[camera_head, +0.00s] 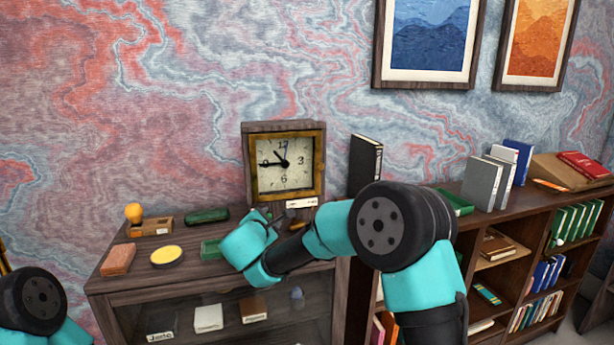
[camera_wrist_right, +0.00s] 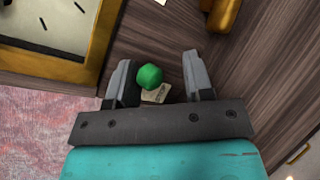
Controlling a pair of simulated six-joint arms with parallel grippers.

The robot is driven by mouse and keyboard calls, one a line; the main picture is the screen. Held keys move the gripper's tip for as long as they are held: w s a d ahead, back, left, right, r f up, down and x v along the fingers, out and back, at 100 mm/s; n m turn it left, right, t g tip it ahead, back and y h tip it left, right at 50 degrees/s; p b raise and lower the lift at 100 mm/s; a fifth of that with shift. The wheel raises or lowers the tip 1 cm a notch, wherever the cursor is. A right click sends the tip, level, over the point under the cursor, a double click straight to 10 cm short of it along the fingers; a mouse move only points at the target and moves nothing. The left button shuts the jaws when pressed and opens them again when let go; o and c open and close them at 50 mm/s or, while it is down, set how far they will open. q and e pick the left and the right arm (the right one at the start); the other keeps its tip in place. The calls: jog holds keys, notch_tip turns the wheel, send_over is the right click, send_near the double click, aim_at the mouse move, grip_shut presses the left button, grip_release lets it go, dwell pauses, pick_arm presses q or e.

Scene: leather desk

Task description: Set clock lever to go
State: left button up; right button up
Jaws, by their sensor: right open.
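A square clock (camera_head: 284,165) with a dark wooden case and a brass frame stands against the wall on the cabinet. A corner of its face and frame also shows in the right wrist view (camera_wrist_right: 60,35). My right gripper (camera_wrist_right: 153,62) is open, its fingers on either side of a round green knob (camera_wrist_right: 149,76). Whether they touch the knob I cannot tell. In the head view, my right arm hides most of the area before the clock. My left gripper is out of view; only part of that arm shows.
A white label (camera_head: 301,203) is below the clock. A dark book (camera_head: 365,165) stands to its right.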

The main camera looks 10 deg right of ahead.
jog(key=shift+f+m+t+h, duration=0.4)
jog(key=shift+f+t, duration=0.1)
jog(key=shift+t, duration=0.3)
jog(key=v, duration=1.7)
jog(key=w+d+r+m+g, duration=0.2)
jog(key=w+d+m+g, duration=0.1)
jog(key=d+m+g, duration=0.6)
jog(key=w+d+r+m+g, duration=0.1)
jog(key=w+d+m+g, duration=0.3)
jog(key=d+m+g, duration=0.45)
jog(key=w+r+m+t+y, duration=0.3)
jog(key=r+m+t+y, duration=0.1)
jog(key=r+y, duration=0.8)
jog(key=shift+w+r+m+y, duration=0.4)
jog(key=shift+m+y, duration=0.15)
jog(key=shift+y, duration=0.55)
